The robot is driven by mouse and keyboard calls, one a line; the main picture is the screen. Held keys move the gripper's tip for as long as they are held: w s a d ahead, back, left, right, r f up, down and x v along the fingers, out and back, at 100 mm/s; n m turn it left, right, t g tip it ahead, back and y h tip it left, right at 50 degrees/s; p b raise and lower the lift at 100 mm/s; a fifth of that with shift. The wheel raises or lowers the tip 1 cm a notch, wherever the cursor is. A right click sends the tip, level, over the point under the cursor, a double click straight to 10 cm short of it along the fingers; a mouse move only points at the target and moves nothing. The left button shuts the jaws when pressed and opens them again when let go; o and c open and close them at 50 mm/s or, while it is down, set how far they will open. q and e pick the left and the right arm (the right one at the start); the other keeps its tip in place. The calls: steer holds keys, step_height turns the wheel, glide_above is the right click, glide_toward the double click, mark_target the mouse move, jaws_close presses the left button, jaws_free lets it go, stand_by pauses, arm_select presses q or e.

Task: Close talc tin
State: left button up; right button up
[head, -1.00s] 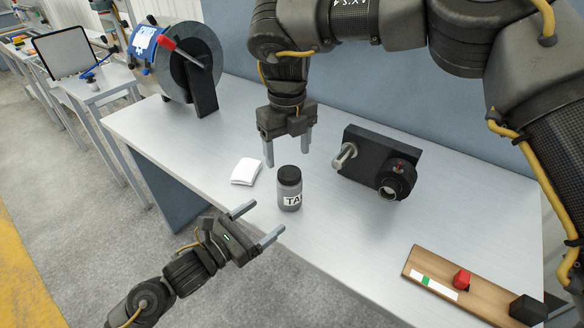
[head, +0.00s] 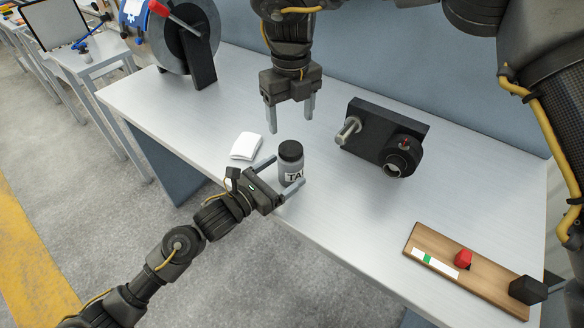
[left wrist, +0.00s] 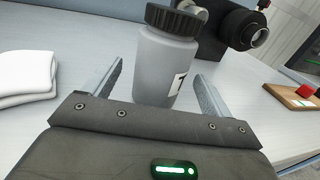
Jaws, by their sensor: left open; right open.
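The talc tin (head: 290,165) is a grey translucent jar with a black ridged lid (head: 290,150) and a white label reading "TA". It stands upright near the table's front edge. The lid sits on its top; I cannot tell how tightly. My left gripper (head: 288,174) is open, its two fingers on either side of the tin's body. In the left wrist view the tin (left wrist: 165,70) stands between the open fingers (left wrist: 158,85), with visible gaps on both sides. My right gripper (head: 291,126) is open and empty, pointing down above the table, just behind the tin.
A folded white cloth (head: 246,146) lies left of the tin. A black device with a metal knob (head: 384,140) stands to the right. A wooden board with a red piece (head: 470,270) lies at the front right. A cable reel (head: 180,45) stands at the back left.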

mark_target(296, 164)
arm_select(q)
steer(key=x, duration=0.3)
steer(key=shift+w+d+r, duration=0.1)
steer(key=shift+d, duration=0.1)
arm_select(e)
steer(key=shift+s+r, duration=0.1)
steer(key=shift+s, duration=0.15)
arm_select(q)
steer(key=shift+w+d, duration=0.35)
steer(key=shift+w, duration=0.15)
arm_select(e)
steer(key=shift+w+a, duration=0.1)
steer(key=shift+w, duration=0.1)
arm_select(q)
steer(key=shift+d, duration=0.1)
arm_select(e)
steer(key=shift+s, duration=0.15)
arm_select(q)
steer(key=shift+s, duration=0.1)
